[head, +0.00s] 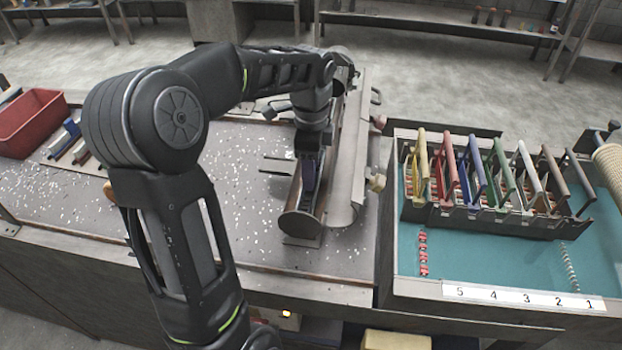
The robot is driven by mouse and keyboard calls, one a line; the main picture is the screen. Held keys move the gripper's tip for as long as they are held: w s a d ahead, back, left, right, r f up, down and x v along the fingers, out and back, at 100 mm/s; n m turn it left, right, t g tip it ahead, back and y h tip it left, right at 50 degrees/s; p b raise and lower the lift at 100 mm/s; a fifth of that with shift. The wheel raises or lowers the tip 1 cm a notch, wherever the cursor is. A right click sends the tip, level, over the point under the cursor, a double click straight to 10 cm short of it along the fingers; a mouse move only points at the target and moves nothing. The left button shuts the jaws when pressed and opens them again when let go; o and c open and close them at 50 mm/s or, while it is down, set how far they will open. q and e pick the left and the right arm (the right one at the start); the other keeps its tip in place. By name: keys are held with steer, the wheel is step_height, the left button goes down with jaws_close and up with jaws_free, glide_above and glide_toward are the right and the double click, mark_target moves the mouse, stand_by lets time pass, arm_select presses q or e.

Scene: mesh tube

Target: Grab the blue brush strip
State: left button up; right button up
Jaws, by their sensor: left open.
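A blue strip (464,170) stands upright in the rack of coloured strips on the right-hand bench, between a red and a green one. Another blue piece (64,138) lies on the left bench beside the red bin; I cannot tell which is the brush strip. My left gripper (309,178) points down over the long metal machine, apart from both blue pieces. It is open, but its fingertips are small and dark, and a dark bluish shape shows near them. My right gripper is not in view.
The dark rack (490,222) holds several coloured strips over a teal tray surface (500,260) with a numbered label (525,297). The metal trough (348,150) stands between the rack and my left arm. A red bin (30,122) sits far left. White flecks cover the bench.

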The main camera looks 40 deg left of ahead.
arm_select(q)
jaws_close()
stand_by(0.6)
